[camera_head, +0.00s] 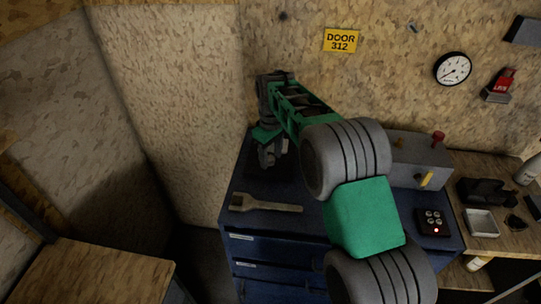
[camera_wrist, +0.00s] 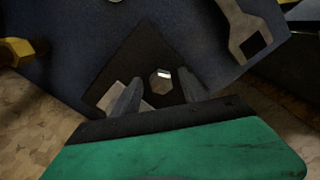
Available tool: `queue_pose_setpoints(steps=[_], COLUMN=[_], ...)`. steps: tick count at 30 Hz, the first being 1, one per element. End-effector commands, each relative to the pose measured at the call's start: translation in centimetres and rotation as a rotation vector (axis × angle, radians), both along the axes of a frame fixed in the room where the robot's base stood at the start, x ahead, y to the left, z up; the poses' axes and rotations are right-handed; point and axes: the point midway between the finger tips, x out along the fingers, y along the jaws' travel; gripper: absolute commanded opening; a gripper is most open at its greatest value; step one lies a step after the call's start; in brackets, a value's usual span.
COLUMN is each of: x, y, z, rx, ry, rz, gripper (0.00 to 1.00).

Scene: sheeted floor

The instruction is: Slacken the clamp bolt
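The clamp bolt shows in the wrist view as a small, shiny hexagonal head (camera_wrist: 160,82) on a dark square plate (camera_wrist: 146,47). My gripper (camera_wrist: 160,77) is open, with one finger on each side of the bolt head. Gaps show between the head and both fingers, and I cannot tell how far the fingertips are above the plate. In the head view my gripper (camera_head: 270,160) points down over the back left of the blue cabinet top, and the bolt is hidden there. A grey open-ended wrench (camera_head: 265,204) lies in front of it; its jaw end also shows in the wrist view (camera_wrist: 240,25).
The blue cabinet (camera_head: 240,225) stands against the wall. A grey box (camera_head: 422,158) with a red knob and yellow lever stands at right. A black button box (camera_head: 432,222) has a red light. A white tray (camera_head: 481,223) sits on the wooden bench. A pale block (camera_wrist: 110,98) lies beside the left finger.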

Motion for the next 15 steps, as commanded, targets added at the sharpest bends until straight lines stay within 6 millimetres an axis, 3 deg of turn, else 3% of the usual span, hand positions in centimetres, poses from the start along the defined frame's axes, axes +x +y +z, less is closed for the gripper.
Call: queue_pose_setpoints(steps=[8, 15], x=[0.0, 0.1], y=[0.0, 0.0], z=[0.5, 5.0], rx=[0.000, 0.001], ry=[0.000, -0.004], rz=[0.000, 0.000], gripper=[0.51, 0.51])
